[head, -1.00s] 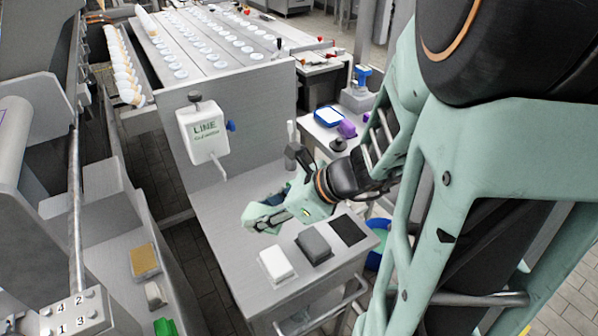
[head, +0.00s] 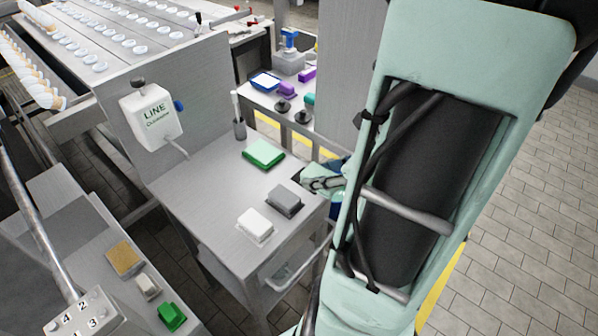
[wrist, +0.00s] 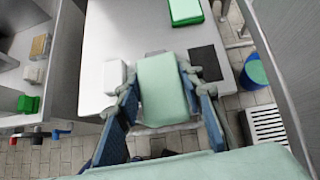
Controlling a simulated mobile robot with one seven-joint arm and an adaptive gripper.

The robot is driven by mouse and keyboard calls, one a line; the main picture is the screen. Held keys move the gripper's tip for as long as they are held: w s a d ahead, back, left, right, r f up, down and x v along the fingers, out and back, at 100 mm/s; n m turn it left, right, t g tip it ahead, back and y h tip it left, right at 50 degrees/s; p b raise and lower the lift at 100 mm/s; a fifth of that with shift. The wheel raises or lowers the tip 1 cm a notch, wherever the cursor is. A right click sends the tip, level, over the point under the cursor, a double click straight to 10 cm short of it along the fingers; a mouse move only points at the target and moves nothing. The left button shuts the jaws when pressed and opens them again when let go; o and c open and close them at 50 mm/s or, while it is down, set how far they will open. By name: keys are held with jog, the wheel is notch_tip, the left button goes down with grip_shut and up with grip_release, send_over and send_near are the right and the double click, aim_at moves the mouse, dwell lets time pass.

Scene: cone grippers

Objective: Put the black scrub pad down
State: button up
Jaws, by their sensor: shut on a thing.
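My gripper (head: 318,182) is at the right edge of the grey table. It is shut on a pale green block (wrist: 163,85), which sits between the fingertips in the wrist view. I cannot tell whether this is the scrub pad. A flat black square (wrist: 203,65) lies on the table, just right of the held block in the wrist view. I cannot tell whether it is a pad or a mat. In the head view my gripper and arm hide most of it.
On the table (head: 205,190) are a grey pad (head: 284,200), a white pad (head: 255,226) and a green pad (head: 264,153). A dark cup (head: 239,130) stands at the back. A blue-rimmed bucket (wrist: 256,73) is right of the table. The table's left part is clear.

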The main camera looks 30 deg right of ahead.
jog(key=shift+s+d+m+h, duration=0.3)
jog(key=shift+s+d, duration=0.25)
jog(key=shift+s, duration=0.2)
jog(key=shift+d+f, duration=0.1)
jog(key=shift+f, duration=0.05)
jog(key=w+d+f+b, duration=0.1)
jog(key=w+f+b, duration=0.1)
jog(key=w+f, duration=0.1)
jog(key=w+d+f+b, duration=0.1)
jog(key=w+f+b, duration=0.2)
jog(key=w, duration=0.2)
jog(key=w+d+f+b, duration=0.1)
jog(key=w+f+b, duration=0.1)
jog(key=w, duration=0.2)
jog(key=shift+w+d+f+b, duration=0.2)
jog(key=shift+w+f+b, duration=0.05)
jog(key=shift+f+b, duration=0.15)
jog(key=f+b, duration=0.2)
jog(key=f, duration=0.1)
jog(key=shift+w+d+f+b, duration=0.1)
jog(key=shift+w+b, duration=0.25)
jog(key=shift+f, duration=0.35)
jog(key=shift+b, duration=0.3)
